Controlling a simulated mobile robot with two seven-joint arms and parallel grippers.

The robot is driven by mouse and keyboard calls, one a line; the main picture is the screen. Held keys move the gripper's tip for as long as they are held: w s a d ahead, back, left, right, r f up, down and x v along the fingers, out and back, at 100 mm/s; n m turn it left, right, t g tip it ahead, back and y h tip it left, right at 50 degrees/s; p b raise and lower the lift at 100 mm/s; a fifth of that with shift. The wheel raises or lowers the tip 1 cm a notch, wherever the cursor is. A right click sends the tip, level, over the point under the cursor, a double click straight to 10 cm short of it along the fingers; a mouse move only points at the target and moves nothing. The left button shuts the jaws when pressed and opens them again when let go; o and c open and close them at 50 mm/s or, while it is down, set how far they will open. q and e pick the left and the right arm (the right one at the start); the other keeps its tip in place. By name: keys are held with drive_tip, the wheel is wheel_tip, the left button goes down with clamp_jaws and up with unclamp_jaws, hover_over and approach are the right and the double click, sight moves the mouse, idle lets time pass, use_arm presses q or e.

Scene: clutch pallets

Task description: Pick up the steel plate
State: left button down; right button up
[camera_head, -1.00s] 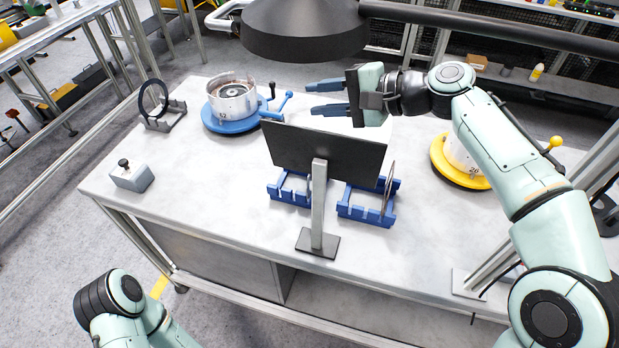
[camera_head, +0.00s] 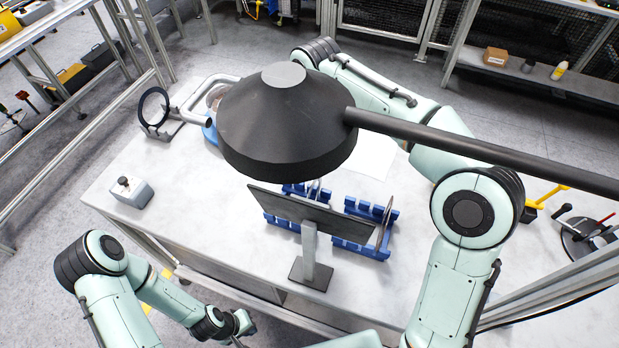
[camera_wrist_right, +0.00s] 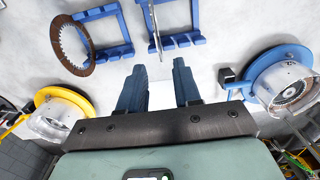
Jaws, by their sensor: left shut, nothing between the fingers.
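Two blue racks stand on the bench, one partly behind the dark panel (camera_head: 280,206) in the head view. In the right wrist view, a thin silvery plate (camera_wrist_right: 152,28), seen edge-on, stands at one blue rack (camera_wrist_right: 183,41); it looks like the steel plate. A brown toothed ring (camera_wrist_right: 72,45) leans at the other rack (camera_wrist_right: 103,12). My right gripper (camera_wrist_right: 157,88) is open and empty, its fingers pointing toward the racks, apart from both discs. In the head view the lamp hides it. My left gripper (camera_head: 240,328) is shut and empty, low at the bench's front edge.
A large black lamp (camera_head: 285,120) hangs over the bench. A blue-based housing (camera_wrist_right: 283,80) and a yellow-based one (camera_wrist_right: 60,115) flank my right gripper. A ring stand (camera_head: 155,110) and grey knobbed box (camera_head: 131,191) stand left.

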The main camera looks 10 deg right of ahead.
sight(312, 184)
drive_tip(key=shift+s+a+f, duration=0.1)
drive_tip(key=shift+s+f, duration=0.1)
drive_tip(key=shift+f, duration=3.1)
drive_tip(key=shift+s+f, duration=0.2)
drive_tip(key=shift+f, duration=3.1)
drive_tip(key=shift+c, duration=0.3)
clamp_jaws()
drive_tip(key=shift+r, duration=0.1)
